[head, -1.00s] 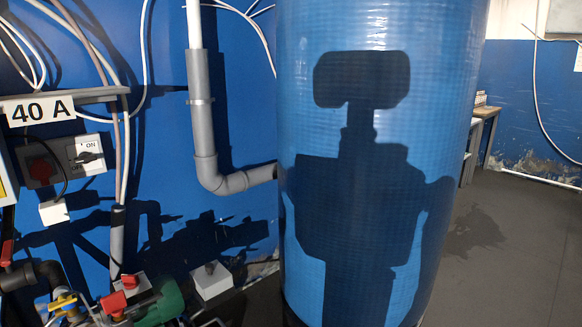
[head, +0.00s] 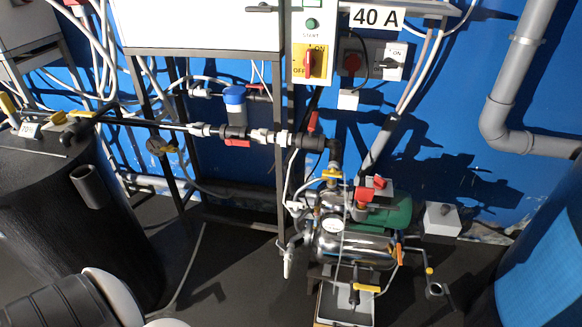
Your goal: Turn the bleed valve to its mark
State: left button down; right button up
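I cannot tell for sure which valve is the bleed valve, and I make out no mark. Several small valves sit around a steel pump (head: 352,248) with a green motor (head: 396,214). One yellow-handled valve (head: 332,178) is on top at its left, and a red-handled valve (head: 362,194) is beside it. Another yellow handle (head: 367,288) is low in front. A yellow-tipped piece (head: 433,276) stands at the pump's right. A horizontal pipe (head: 268,136) with red-handled valves runs to the pump from the left. Neither gripper shows; a black and white part of my arm is at the lower left.
A black tank (head: 60,210) stands at the left and a blue tank (head: 545,265) at the right edge. A white cabinet (head: 195,22) and a yellow switch panel (head: 312,60) are above the pump.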

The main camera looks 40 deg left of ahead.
aim_at(332, 173)
jog(key=u, duration=0.85)
